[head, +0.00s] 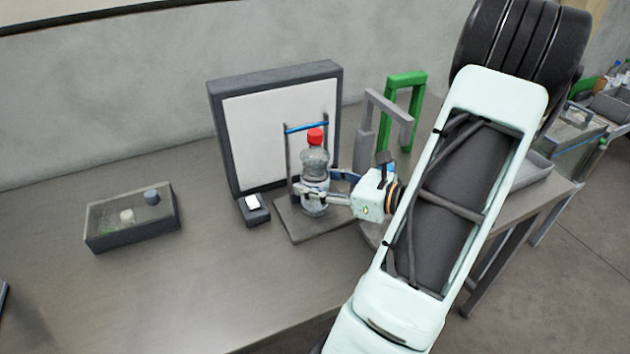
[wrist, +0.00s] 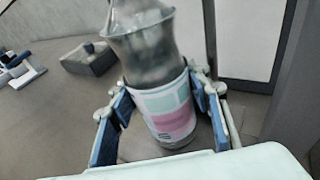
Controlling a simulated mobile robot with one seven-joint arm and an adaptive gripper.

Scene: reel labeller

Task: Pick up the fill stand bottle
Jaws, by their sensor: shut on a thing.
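The fill stand bottle (head: 315,167) is clear with a red cap, and it stands upright at the fill stand (head: 287,222), in front of a white panel. Whether its base touches the stand's plate is hard to tell. In the wrist view the bottle (wrist: 150,60) shows a pale label with green and pink blocks; its cap is out of that view. My gripper (head: 314,192) reaches in from the right and is shut on the bottle. In the wrist view its blue-padded fingers (wrist: 163,112) sit on both sides of the label.
A dark-framed white panel (head: 262,120) stands behind the bottle. A small dark block with a white top (head: 254,209) sits left of the stand. A shallow box (head: 132,218) lies farther left. Grey (head: 368,122) and green (head: 418,90) frames stand to the right.

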